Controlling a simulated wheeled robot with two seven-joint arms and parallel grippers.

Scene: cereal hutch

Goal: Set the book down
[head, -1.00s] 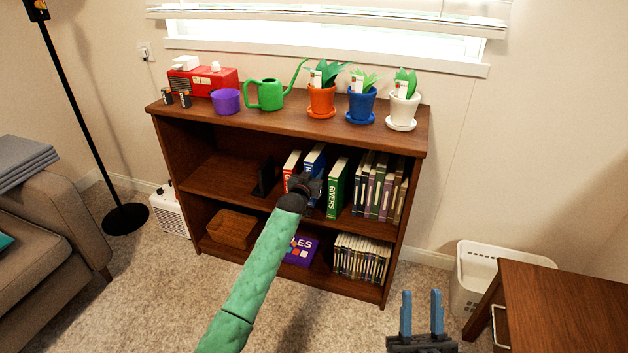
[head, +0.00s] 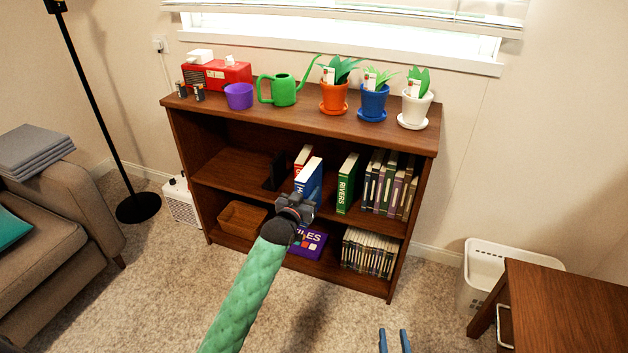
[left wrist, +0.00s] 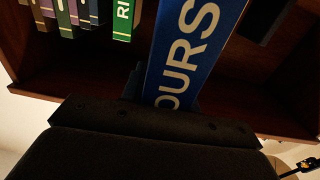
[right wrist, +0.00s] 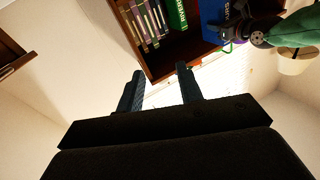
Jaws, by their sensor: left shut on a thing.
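A blue book (head: 309,183) with white lettering stands in front of the middle shelf opening, between a red book (head: 303,158) and a green book (head: 347,183). My left gripper (head: 297,204) is shut on its lower front part. The blue book also fills the middle of the left wrist view (left wrist: 188,50), its letters reading "OURS"; the fingertips are mostly hidden there. Whether the book's bottom touches the shelf (head: 237,170) is hidden. My right gripper (head: 394,340) is open and empty, low in front of the bookcase; its two spread fingers show in the right wrist view (right wrist: 159,75).
A black bookend (head: 275,172) stands left of the red book. Several thinner books (head: 388,185) stand right of the green book. Below are a wooden bin (head: 242,218), a purple box (head: 310,242) and more slim books. The shelf's left part is clear.

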